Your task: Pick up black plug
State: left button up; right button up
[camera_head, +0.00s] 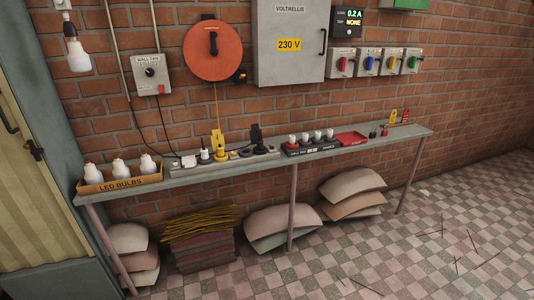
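A black plug (257,139) stands upright at the right part of a grey socket strip (182,167) on the long narrow shelf (170,182). It seems seated in the strip, though its lower end is too small to tell. A yellow plug (220,153) stands left of it, with a yellow cord running up to the orange reel. Neither of my grippers is in view, and nothing is seen touching the black plug.
A box of light bulbs (120,184) sits at the shelf's left end. A dark rack with several white-topped pieces (312,148) and a red tray (352,138) are right of the strip. Sacks (283,222) lie under the shelf. The tiled floor (440,235) in front is mostly open.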

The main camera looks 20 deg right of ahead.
aim_at(259, 145)
jog(key=u, duration=0.4)
jog(key=i, duration=0.6)
jog(key=u, duration=0.6)
jog(key=i, duration=0.9)
jog(key=z, duration=0.8)
jog(key=i, duration=0.75)
jog(key=z, duration=0.75)
